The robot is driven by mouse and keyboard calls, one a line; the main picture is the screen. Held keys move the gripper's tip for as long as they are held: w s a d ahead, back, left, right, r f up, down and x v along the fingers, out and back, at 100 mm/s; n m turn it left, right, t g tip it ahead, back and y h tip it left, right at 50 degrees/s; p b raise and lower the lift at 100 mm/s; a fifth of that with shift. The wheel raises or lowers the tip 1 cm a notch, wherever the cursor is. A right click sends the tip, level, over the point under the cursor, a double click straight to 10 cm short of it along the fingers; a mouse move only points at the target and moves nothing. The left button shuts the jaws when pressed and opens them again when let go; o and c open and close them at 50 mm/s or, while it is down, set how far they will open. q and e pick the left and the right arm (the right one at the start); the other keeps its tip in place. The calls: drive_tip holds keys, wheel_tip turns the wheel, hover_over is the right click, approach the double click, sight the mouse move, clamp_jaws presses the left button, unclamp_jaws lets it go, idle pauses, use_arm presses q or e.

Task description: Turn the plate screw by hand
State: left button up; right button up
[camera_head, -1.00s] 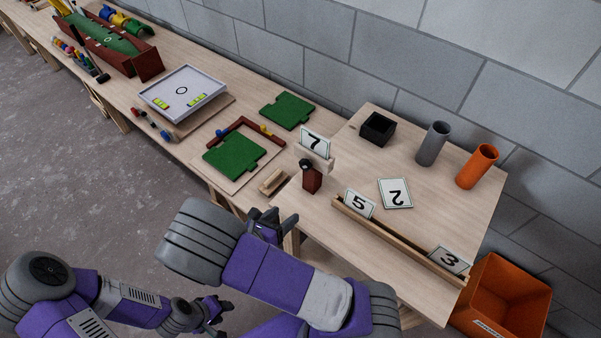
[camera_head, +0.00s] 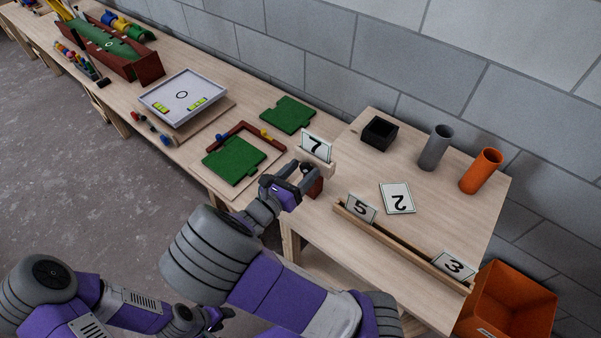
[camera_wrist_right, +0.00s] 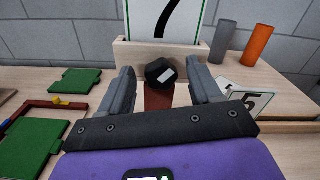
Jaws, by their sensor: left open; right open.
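The plate screw is a dark faceted knob with a pale mark (camera_wrist_right: 165,75), on top of a red-brown block (camera_wrist_right: 158,98). Behind it a card with a 7 (camera_head: 317,147) stands in a pale wooden holder (camera_wrist_right: 136,52). My right gripper (camera_wrist_right: 160,68) is open, with one finger on each side of the knob; a narrow gap shows in the right wrist view. In the head view its fingers partly hide the knob and the block (camera_head: 316,187). My left gripper (camera_head: 219,318) is low in the head view, away from the table, open and empty.
A wooden rail (camera_head: 400,246) holds cards 5 (camera_head: 360,208) and 3 (camera_head: 455,266); card 2 (camera_head: 397,198) lies flat. A black box (camera_head: 379,133), a grey tube (camera_head: 435,148) and an orange tube (camera_head: 481,171) stand behind. Green pieces (camera_head: 234,161) lie left.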

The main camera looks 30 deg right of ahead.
drive_tip(key=c, duration=1)
drive_tip(key=shift+c, duration=0.2)
